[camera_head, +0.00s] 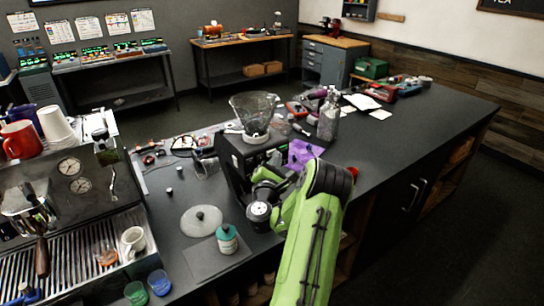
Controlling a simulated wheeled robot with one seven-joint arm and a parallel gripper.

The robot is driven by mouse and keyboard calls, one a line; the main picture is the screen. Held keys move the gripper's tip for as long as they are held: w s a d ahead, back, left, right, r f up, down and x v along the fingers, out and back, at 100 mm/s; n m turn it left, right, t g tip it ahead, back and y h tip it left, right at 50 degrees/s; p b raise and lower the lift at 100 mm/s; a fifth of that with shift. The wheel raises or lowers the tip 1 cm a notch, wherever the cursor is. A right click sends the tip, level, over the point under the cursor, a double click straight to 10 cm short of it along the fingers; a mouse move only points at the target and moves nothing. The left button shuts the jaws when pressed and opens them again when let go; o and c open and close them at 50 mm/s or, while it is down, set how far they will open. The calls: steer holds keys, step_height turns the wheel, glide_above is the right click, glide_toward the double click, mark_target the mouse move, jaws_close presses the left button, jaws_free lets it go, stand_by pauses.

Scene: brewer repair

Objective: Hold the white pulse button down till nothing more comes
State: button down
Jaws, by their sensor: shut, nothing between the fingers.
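The black brewer (232,160) stands on the dark counter with a clear glass jug (255,113) on top. My green arm comes up from the bottom and bends left in front of the brewer. My gripper (260,190) is close against the brewer's near side, shut and empty. Its fingertips are mostly hidden by my own wrist. The white pulse button cannot be made out, so I cannot tell whether the gripper touches or presses it. Nothing can be seen coming out of the brewer.
An espresso machine (75,185) with cups stands at the left. A purple cloth (303,152), a clear bottle (328,118) and loose tools crowd behind my arm.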

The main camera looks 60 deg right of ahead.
steer(key=shift+s+a, duration=0.2)
steer(key=shift+s, duration=0.2)
steer(key=shift+f+b, duration=0.1)
steer(key=shift+b, duration=0.2)
steer(key=s+b, duration=0.1)
steer(key=s+a+b, duration=0.1)
steer(key=s+b, duration=0.1)
steer(key=b, duration=0.1)
steer(key=shift+s+a+f, duration=0.15)
steer(key=shift+s+a, duration=0.05)
steer(key=shift+a, duration=0.1)
steer(key=shift+s+a+r+b, duration=0.2)
steer(key=shift+s+a+b, duration=0.15)
steer(key=shift+s+b, duration=0.15)
